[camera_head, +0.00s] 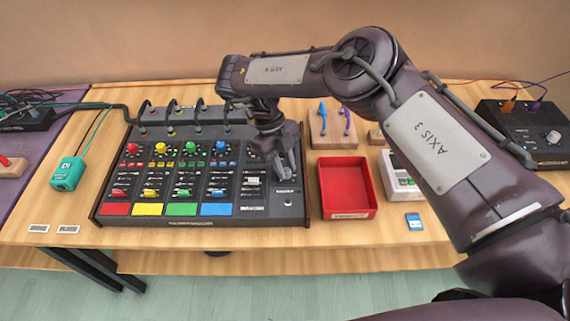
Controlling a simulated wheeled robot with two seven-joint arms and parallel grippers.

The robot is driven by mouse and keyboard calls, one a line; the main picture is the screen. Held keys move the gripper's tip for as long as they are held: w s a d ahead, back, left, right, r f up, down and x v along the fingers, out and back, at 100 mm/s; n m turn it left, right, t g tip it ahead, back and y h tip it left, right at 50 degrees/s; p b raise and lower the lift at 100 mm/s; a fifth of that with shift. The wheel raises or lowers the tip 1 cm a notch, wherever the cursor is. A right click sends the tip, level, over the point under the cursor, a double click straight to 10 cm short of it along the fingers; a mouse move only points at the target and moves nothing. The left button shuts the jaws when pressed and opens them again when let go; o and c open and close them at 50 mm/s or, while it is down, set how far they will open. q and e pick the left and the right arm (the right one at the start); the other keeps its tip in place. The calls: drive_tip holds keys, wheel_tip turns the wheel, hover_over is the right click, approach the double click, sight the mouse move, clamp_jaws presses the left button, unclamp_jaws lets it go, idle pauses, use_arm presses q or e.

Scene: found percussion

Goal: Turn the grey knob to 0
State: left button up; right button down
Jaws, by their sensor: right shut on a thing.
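The black mixer panel (165,190) lies on the wooden table, with columns of red, yellow, green and blue knobs. My right gripper (284,172) reaches down over the panel's right-hand section, above the white fader area. Its fingers are shut at the panel's surface on the grey knob, which they and the wrist mostly hide. The knob's pointer and the 0 mark cannot be read here. My left gripper is not in view.
A red tray (346,188) stands just right of the mixer. A teal box (68,174) is at left.

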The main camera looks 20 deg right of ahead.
drive_tip(key=shift+s+f+n, duration=0.1)
drive_tip(key=shift+n, duration=0.2)
drive_tip(key=c, duration=1.2)
unclamp_jaws()
drive_tip(key=shift+c, duration=0.2)
